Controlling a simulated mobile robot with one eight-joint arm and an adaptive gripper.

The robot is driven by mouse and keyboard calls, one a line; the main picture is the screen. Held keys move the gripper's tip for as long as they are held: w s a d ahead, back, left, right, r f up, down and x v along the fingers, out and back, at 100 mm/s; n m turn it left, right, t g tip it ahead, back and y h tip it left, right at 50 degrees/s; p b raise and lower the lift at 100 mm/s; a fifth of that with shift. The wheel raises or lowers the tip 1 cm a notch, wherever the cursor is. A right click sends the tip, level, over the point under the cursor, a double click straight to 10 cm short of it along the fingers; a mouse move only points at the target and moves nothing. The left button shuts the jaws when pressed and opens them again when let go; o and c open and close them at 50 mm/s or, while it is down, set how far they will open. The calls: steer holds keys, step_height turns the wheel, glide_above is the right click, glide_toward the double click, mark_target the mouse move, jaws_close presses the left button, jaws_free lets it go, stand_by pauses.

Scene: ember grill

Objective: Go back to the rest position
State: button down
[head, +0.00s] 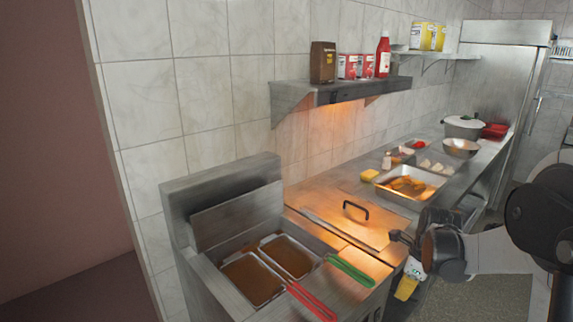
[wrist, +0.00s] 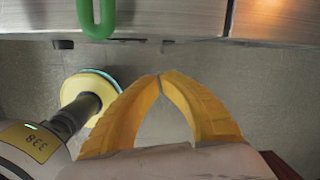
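My gripper (head: 405,290) hangs in front of the steel counter's front edge, to the right of the fryer, below counter-top height. In the wrist view its two yellow fingers (wrist: 159,76) curve inward and their tips meet. Nothing shows between them, only grey floor behind. My arm comes in from the right side of the head view.
The fryer (head: 176,192) has two oil-filled wells with a red handle (head: 311,301) and a green handle (head: 349,270) jutting forward. The green handle also shows in the wrist view (wrist: 97,22). Right of it are a lidded grill (head: 325,215) and a food tray (head: 385,192). Floor (head: 490,280) is open in front.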

steer(key=s+a+r+n+t, duration=0.2)
steer(key=s+a+r+n, duration=0.5)
steer(key=s+n, duration=0.3)
steer(key=s+a+r+n+t, duration=0.3)
steer(key=s+a+r+n, duration=0.3)
steer(key=n, duration=0.9)
steer(key=s+a, duration=0.3)
steer(key=s, duration=0.1)
steer(key=shift+r+n+h, duration=0.35)
steer(key=shift+n+h, duration=0.05)
